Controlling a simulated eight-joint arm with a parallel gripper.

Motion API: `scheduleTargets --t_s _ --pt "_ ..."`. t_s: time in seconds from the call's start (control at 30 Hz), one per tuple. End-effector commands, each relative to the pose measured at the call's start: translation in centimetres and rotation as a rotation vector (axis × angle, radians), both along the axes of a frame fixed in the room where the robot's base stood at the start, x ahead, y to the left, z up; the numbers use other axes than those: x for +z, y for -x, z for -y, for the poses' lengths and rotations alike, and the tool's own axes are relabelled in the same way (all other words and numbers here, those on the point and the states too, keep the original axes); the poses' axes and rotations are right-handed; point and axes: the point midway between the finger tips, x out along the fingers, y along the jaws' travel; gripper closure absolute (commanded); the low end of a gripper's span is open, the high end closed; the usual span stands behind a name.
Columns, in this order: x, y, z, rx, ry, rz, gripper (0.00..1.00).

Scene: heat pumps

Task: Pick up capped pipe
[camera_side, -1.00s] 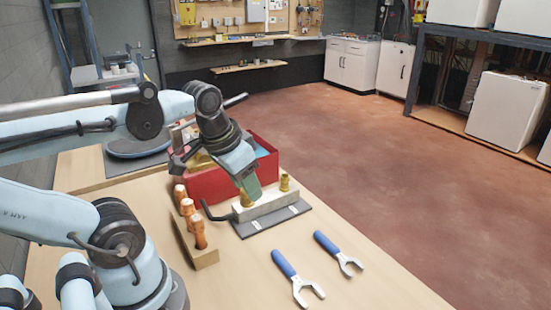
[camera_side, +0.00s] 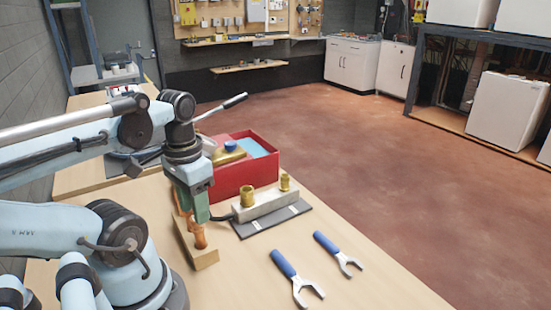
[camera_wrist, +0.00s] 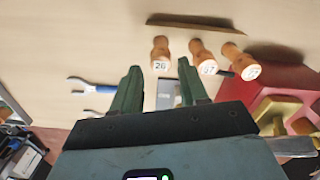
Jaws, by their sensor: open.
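Several copper-coloured capped pipes stand in a wooden holder (camera_side: 200,259). In the wrist view, they show numbered caps: one marked 26 (camera_wrist: 160,54), one that looks like 67 (camera_wrist: 203,57), and a third (camera_wrist: 241,62) whose number is hard to read. My gripper (camera_side: 199,214) points down over the holder, its green fingers in front of the pipes. The front pipe (camera_side: 199,238) shows just below the fingertips; the others are mostly hidden in the side view. In the wrist view, my gripper (camera_wrist: 159,70) is open and empty, with the pipe marked 26 appearing between its fingertips.
A grey block with two brass fittings (camera_side: 264,205) sits on a dark mat (camera_side: 272,222) right of the holder. A red box (camera_side: 244,177) stands behind it. Two blue-handled wrenches (camera_side: 284,264) (camera_side: 326,243) lie on the table at front right. The front table area is clear.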

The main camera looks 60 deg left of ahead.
Motion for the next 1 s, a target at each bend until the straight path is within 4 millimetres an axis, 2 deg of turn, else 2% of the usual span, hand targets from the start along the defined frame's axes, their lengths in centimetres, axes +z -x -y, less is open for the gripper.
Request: scheduleTargets --t_s 0.17,0.6,0.97,1.0 --pt "-0.9 -0.1 0.0 0.000 0.000 0.000 0.56" --pt "-4.9 -0.2 -0.2 0.000 0.000 0.001 0.56" --pt "-5.3 -0.2 -0.1 0.000 0.000 0.001 0.56" --pt "-5.3 -0.2 -0.1 0.000 0.000 0.001 0.59"
